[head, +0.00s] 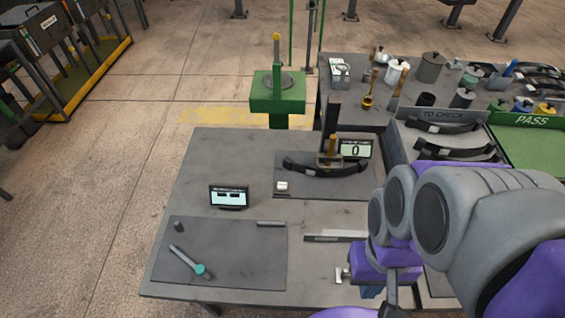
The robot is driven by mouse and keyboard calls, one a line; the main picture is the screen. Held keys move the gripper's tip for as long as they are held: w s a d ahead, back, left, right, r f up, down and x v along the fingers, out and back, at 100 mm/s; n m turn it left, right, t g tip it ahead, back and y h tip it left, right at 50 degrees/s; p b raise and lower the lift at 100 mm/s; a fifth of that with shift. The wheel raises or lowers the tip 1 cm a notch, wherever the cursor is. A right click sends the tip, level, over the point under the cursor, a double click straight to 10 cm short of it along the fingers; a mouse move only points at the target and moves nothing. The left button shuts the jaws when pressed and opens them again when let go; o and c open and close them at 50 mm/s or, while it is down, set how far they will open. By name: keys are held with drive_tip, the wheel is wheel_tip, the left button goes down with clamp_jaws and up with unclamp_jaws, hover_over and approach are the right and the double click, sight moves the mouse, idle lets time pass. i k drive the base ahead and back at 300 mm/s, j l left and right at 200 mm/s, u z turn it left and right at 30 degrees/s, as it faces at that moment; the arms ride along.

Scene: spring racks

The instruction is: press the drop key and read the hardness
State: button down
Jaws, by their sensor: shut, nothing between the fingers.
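The hardness tester (332,125) is a dark upright column with a brass-coloured part at its foot, on a dark mat (300,190). A curved black leaf spring (325,170) lies across the mat under the tester's head. A small pale key block (282,186), apparently the drop key, sits at the mat's front left. The display (355,150) behind the spring reads 0. My gripper (390,296) is low at the lower right, in front of the mat and well apart from the key. It is shut and empty; my arm partly hides it.
A second small display (229,196) shows two dashes. A front-left mat (225,270) holds a teal-ended tool (190,262) and a dark knob. A grey bar (335,236) lies near my arm. A "TO CHECK" rack (440,115) and green "PASS" tray (530,120) stand right.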

sight(281, 185)
drive_tip(key=k, duration=0.55)
drive_tip(key=k+z, duration=0.2)
drive_tip(key=i+z, duration=0.1)
drive_tip(key=z, duration=1.35)
drive_tip(key=k+j, duration=0.15)
drive_tip(key=j, duration=0.2)
drive_tip(key=k+j, duration=0.15)
drive_tip(key=j, duration=0.15)
drive_tip(key=k+j, duration=0.15)
drive_tip(key=j, duration=0.2)
drive_tip(key=k+j, duration=0.15)
drive_tip(key=j, duration=0.15)
drive_tip(key=k+j, duration=0.15)
drive_tip(key=j, duration=0.2)
